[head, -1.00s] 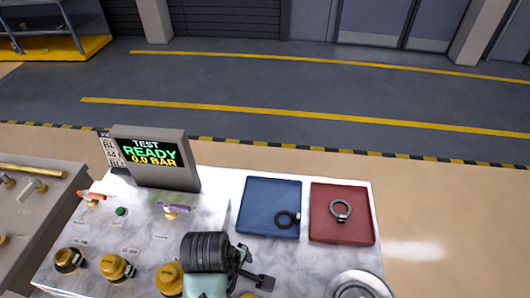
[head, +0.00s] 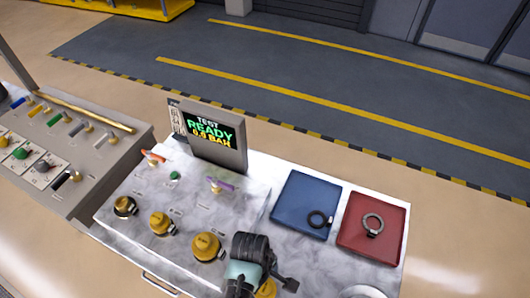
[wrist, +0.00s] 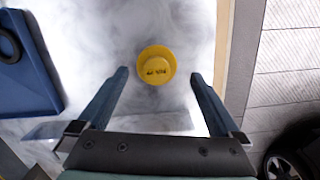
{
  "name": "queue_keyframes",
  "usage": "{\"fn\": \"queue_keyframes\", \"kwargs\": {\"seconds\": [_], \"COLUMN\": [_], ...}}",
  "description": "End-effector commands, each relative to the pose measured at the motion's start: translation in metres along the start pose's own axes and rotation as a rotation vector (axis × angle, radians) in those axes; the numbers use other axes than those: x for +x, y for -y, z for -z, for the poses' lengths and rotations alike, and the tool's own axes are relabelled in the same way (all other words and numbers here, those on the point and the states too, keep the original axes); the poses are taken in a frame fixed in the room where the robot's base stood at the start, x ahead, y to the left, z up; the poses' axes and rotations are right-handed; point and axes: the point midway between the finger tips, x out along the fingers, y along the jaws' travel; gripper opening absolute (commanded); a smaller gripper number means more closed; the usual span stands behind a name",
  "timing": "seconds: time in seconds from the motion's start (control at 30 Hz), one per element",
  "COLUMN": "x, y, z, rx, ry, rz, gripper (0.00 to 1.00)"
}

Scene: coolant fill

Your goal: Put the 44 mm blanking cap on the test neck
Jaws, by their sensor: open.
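A yellow cap (wrist: 157,65) with small dark marks on top, too small to read, stands on the pale marbled bench between my fingers in the wrist view. My gripper (wrist: 158,76) is open around its near side, with a gap to either finger. In the head view, part of a yellow piece (head: 266,289) shows beside my wrist. A row on the bench holds a black and gold fitting (head: 124,206), a yellow-capped one (head: 162,222) and a larger yellow-capped one (head: 207,246). I cannot tell which is the test neck.
A display (head: 215,138) reading TEST READY stands at the back. A purple-handled valve (head: 218,186) is near it. A grey panel (head: 75,150) stands at left.

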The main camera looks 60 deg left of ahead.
Motion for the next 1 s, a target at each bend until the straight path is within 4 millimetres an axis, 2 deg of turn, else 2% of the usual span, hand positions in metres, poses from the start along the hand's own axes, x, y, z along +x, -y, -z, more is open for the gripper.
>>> {"fn": "queue_keyframes", "kwargs": {"seconds": [0.4,0.73,1.0], "x": [0.044,0.049,0.049], "y": [-0.004,-0.004,-0.004], "z": [0.004,0.004,0.004], "rx": [0.0,0.001,0.0], "ry": [0.0,0.0,0.0], "rz": [0.002,0.0,0.0], "gripper": [1.0,1.0,0.51]}}
